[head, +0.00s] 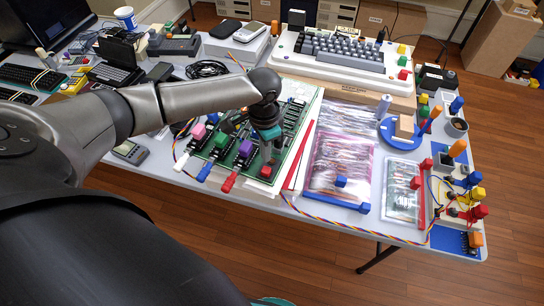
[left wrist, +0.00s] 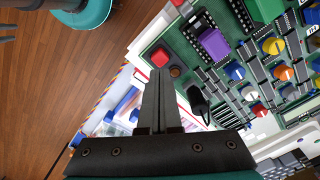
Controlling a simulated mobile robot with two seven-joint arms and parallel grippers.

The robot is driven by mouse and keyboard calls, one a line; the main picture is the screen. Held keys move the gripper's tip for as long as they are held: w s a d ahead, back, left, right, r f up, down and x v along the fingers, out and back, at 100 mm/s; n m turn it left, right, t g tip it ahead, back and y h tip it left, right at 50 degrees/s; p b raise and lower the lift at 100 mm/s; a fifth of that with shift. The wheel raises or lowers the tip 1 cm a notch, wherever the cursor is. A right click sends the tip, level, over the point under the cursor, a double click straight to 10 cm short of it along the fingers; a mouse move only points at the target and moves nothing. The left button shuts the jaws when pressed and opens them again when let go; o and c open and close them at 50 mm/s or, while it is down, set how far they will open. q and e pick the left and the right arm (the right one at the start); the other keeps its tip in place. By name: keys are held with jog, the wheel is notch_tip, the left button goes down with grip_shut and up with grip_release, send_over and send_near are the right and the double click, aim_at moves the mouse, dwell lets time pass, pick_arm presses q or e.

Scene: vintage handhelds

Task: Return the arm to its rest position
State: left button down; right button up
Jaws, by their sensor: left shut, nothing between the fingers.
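My left arm reaches in from the left of the head view over the table. My left gripper (head: 268,157) points down above the near right part of a green circuit board (head: 299,92), close to a small red block (head: 265,171). In the left wrist view the two dark fingers of the left gripper (left wrist: 158,92) are together with nothing between them. The red block (left wrist: 160,57) and a purple block (left wrist: 213,44) on the board show beyond the fingertips. I cannot tell whether the fingertips touch the board. My right gripper is not recognisable in either view.
A beige keyboard computer (head: 342,60) stands at the back. Bagged items (head: 341,165) and a blue round holder (head: 400,133) lie to the right. Handhelds and laptops (head: 112,76) crowd the left. Cables hang along the front edge, with open wooden floor (head: 330,262) before it.

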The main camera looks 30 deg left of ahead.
dwell(0.5)
pick_arm(q)
jog(key=s+d+m+t+h, duration=0.1)
jog(key=s+d, duration=0.4)
jog(key=d, duration=0.3)
jog(key=s+d+t+h, duration=0.1)
jog(key=s+d+h, duration=0.1)
jog(key=s+d, duration=0.35)
jog(key=s+a+r+n+t+y, duration=0.2)
jog(key=s+a+r+n+y, duration=0.1)
jog(key=s+a+n, duration=0.3)
jog(key=s+f+m+g+b, duration=0.2)
jog(key=f+b, duration=0.5)
jog(key=f, duration=2.1)
jog(key=s+a+f+b, duration=0.1)
jog(key=s+f+b, duration=0.2)
jog(key=s+f, duration=0.5)
jog(key=s+a+f+g+b, duration=0.1)
jog(key=s+f+b, duration=0.1)
jog(key=s+f, duration=0.6)
notch_tip(320, 180, down, 5)
jog(key=shift+s+a+r+n+b, duration=0.1)
jog(key=shift+s+a+n+b, duration=0.15)
jog(key=shift+s+n+b, duration=0.15)
